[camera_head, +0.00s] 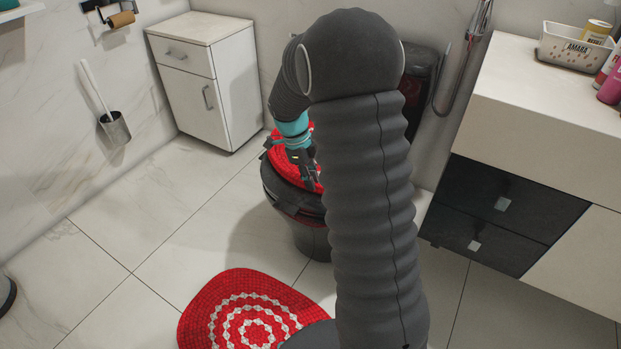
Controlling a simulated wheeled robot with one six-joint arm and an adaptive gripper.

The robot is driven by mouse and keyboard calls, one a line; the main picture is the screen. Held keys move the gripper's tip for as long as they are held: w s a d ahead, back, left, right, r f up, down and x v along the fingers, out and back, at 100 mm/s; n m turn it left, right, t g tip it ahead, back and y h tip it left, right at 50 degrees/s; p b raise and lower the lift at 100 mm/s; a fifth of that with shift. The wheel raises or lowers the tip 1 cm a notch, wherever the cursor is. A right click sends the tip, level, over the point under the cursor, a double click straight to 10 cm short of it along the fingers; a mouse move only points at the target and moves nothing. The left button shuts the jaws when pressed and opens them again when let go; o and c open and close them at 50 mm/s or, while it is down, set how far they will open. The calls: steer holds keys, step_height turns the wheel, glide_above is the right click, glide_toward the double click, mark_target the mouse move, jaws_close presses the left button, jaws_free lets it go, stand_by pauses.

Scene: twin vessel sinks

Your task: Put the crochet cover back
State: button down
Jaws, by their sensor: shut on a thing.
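The red crochet cover (282,155) lies over the top of the dark toilet (312,242), and dark parts of the toilet show around its left and front edges. My gripper (312,184), at the end of a teal wrist, points down at the cover and is shut on it near the front. The finger contact is small and dark in this view. My own arm hides the right side of the cover and much of the toilet.
A round red rug (222,318) with white rings lies on the tiled floor in front. A white cabinet (215,95) stands behind left, and a counter (540,85) with dark drawers stands at the right.

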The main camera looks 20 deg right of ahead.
steer(key=c, duration=1.1)
jaws_free()
steer(key=shift+r, duration=0.1)
steer(key=v, duration=1.1)
steer(key=s+a+r+n+t, duration=0.2)
steer(key=s+r+n, duration=0.5)
steer(key=shift+s+a+r+n+t+y+p, duration=0.15)
steer(key=shift+s+a+r+n+t+y, duration=0.45)
steer(key=shift+s+n, duration=2.75)
steer(key=shift+s+a+r+n+t+y+p, duration=0.15)
steer(key=shift+s+a+n+t, duration=0.85)
steer(key=shift+s+n, duration=2.3)
steer(key=shift+s+a+r+n+t+y+p, duration=0.3)
steer(key=shift+s+n+t, duration=0.9)
steer(key=shift+s+n, duration=2.15)
steer(key=shift+s+f, duration=0.1)
steer(key=shift+s, duration=0.05)
